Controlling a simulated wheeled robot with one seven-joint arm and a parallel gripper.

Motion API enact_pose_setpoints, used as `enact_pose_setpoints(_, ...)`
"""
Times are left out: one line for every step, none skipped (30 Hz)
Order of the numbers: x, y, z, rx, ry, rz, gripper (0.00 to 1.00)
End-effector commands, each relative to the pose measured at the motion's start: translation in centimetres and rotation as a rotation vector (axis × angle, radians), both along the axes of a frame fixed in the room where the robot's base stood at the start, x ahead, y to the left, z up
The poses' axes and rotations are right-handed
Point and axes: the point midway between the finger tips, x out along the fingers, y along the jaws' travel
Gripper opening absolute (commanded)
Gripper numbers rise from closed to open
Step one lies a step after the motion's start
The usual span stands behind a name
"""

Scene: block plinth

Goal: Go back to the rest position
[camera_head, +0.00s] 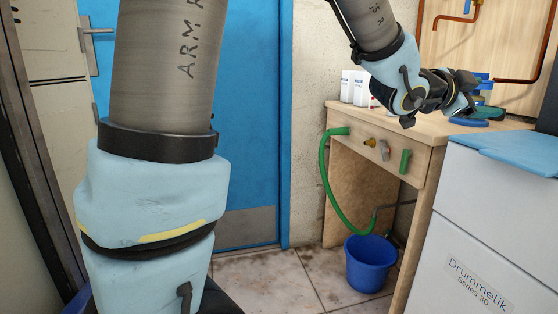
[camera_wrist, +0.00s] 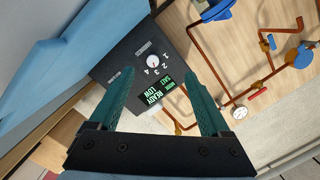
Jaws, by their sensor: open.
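My gripper (camera_wrist: 158,58) shows in the wrist view with its two teal fingers spread apart and nothing between them. Behind the gap is a black control box (camera_wrist: 122,48) with a white dial numbered 1 to 4 and a lit display reading READY and LOW. In the head view my arm reaches in from the top right, and its end is over the wooden bench (camera_head: 340,110). The fingertips are hard to make out there. I cannot tell how far the fingers are from the box.
Copper pipes with blue valves (camera_wrist: 300,55) and a gauge (camera_wrist: 239,112) run on a wooden board. White bottles (camera_head: 354,86) stand on the bench. A green hose (camera_head: 326,180) hangs above a blue bucket (camera_head: 369,263). A white Drummelik unit (camera_head: 470,240) stands right. The tiled floor (camera_head: 318,275) before the blue door (camera_head: 250,120) is clear.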

Motion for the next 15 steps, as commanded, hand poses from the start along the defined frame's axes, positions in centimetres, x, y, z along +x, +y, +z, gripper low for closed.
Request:
enact_pose_setpoints(0.7, 0.6, -0.5, 0.010, 0.016, 0.023, 0.81)
enact_pose_setpoints(1.0, 1.0, -0.8, 0.017, 0.026, 0.035, 0.81)
enact_pose_setpoints(1.8, 1.7, -1.3, 0.029, 0.046, 0.061, 0.81)
enact_pose_setpoints(2.3, 2.1, -1.7, 0.038, 0.059, 0.080, 0.81)
enact_pose_setpoints(2.7, 2.6, -2.1, 0.046, 0.073, 0.098, 0.81)
enact_pose_setpoints(3.5, 3.5, -2.8, 0.060, 0.095, 0.127, 0.81)
enact_pose_setpoints(4.0, 4.1, -3.3, 0.070, 0.114, 0.149, 0.81)
enact_pose_setpoints(4.5, 4.8, -3.8, 0.080, 0.133, 0.172, 0.81)
enact_pose_setpoints(5.3, 5.9, -4.6, 0.095, 0.160, 0.208, 0.81)
enact_pose_setpoints(5.9, 6.7, -5.2, 0.107, 0.182, 0.234, 0.81)
enact_pose_setpoints(6.5, 7.6, -5.8, 0.118, 0.206, 0.265, 0.81)
enact_pose_setpoints(7.3, 9.0, -6.8, 0.135, 0.242, 0.307, 0.81)
enact_pose_setpoints(8.0, 10.3, -7.6, 0.149, 0.273, 0.345, 0.81)
enact_pose_setpoints(8.5, 11.5, -8.4, 0.164, 0.305, 0.383, 0.81)
enact_pose_setpoints(9.4, 13.6, -9.7, 0.184, 0.359, 0.444, 0.81)
